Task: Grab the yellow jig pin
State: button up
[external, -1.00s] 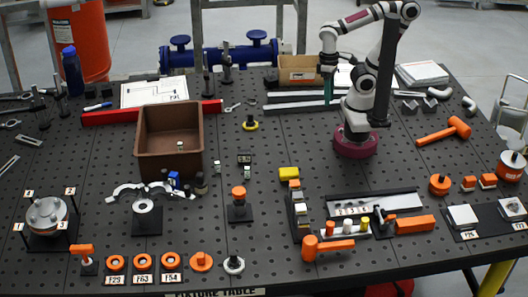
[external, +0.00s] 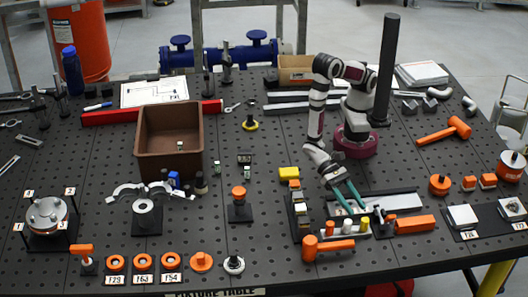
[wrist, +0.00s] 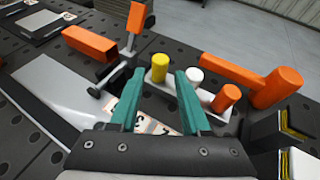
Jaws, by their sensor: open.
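The yellow jig pin (wrist: 160,68) stands upright in a pale holder at the end of a short row. It also shows in the external view (external: 365,226). A white pin (wrist: 194,77) and an orange pin (wrist: 226,98) stand in the same holder (wrist: 208,98). My gripper (wrist: 158,76) is open, with its two teal fingers apart and nothing between them. In the wrist view the yellow pin appears between the fingertips and beyond them. In the external view my gripper (external: 356,211) is just behind the row of pins.
An orange-handled clamp (wrist: 134,30) stands close to the yellow pin, with an orange block (wrist: 90,42) beside it. An orange mallet (wrist: 262,85) lies past the pins. A grey tray with a label strip (external: 400,202) lies behind the holder.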

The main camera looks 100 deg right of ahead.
aim_at(367, 225)
jog(key=x, duration=1)
jog(key=shift+r, duration=0.1)
grip_shut()
